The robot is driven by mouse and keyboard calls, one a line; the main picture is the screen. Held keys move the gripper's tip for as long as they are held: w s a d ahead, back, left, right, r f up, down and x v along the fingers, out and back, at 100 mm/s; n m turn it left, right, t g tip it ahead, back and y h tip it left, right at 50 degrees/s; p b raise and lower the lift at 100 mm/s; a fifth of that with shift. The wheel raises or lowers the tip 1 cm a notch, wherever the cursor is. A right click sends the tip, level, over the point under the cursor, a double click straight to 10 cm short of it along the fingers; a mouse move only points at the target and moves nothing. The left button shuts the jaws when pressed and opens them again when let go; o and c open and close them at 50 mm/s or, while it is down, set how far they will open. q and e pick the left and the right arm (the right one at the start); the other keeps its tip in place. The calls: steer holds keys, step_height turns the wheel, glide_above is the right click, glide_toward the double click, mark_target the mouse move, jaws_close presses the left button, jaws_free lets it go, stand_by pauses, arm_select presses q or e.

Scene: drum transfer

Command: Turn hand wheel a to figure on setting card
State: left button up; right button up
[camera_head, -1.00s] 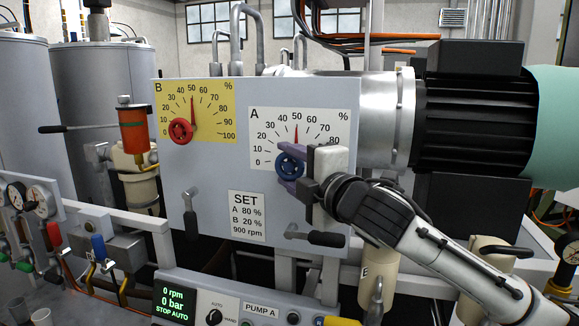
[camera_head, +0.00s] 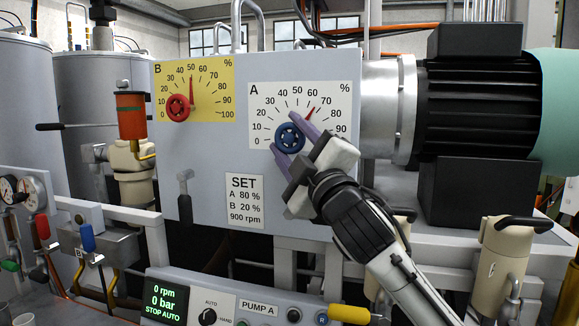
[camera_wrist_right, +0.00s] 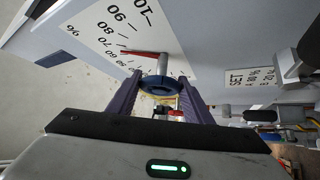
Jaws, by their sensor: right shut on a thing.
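Blue hand wheel A (camera_head: 290,138) sits on the lower left of the white A dial (camera_head: 264,94) on the grey panel. My right gripper (camera_head: 286,133) is shut on it, with one purple finger above and one below, tilted. The wheel also shows between the fingers in the right wrist view (camera_wrist_right: 159,84). The red A pointer (camera_head: 311,112) stands between 60 and 70 in the head view. The setting card (camera_head: 244,208) below reads SET, A 80 %, B 20 %, 900 rpm. My left gripper is out of view.
Red hand wheel B (camera_head: 178,108) sits on the yellow dial (camera_head: 220,72), its pointer near 50. A lever handle (camera_head: 185,190) juts from the panel's lower left. A display (camera_head: 167,302) below reads 0 rpm, 0 bar, STOP AUTO. A black motor (camera_head: 470,110) stands at right.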

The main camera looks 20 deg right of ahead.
steer(key=m+t+h+b, duration=0.1)
steer(key=m+b, duration=0.1)
steer(key=f+m+t+h+b, duration=0.1)
steer(key=m+b, duration=0.1)
steer(key=b, duration=0.1)
steer(key=shift+h, duration=0.4)
steer(key=shift+m+b, duration=0.6)
steer(key=shift+b, duration=0.15)
steer(key=shift+r+m+t+h+b, duration=0.15)
steer(key=shift+m+t+h+b, duration=0.35)
steer(key=shift+m+h+b, duration=0.3)
arm_select(q)
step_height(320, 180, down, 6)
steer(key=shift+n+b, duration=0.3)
steer(key=shift+b, duration=0.1)
arm_select(e)
steer(key=shift+r+m+h, duration=0.15)
steer(key=shift+m+h, duration=0.25)
steer(key=shift+h, duration=0.1)
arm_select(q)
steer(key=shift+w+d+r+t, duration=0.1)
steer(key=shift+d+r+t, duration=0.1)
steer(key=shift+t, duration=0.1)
arm_select(e)
steer(key=shift+r, duration=0.1)
steer(key=o, duration=1.1)
steer(key=shift+c, duration=0.2)
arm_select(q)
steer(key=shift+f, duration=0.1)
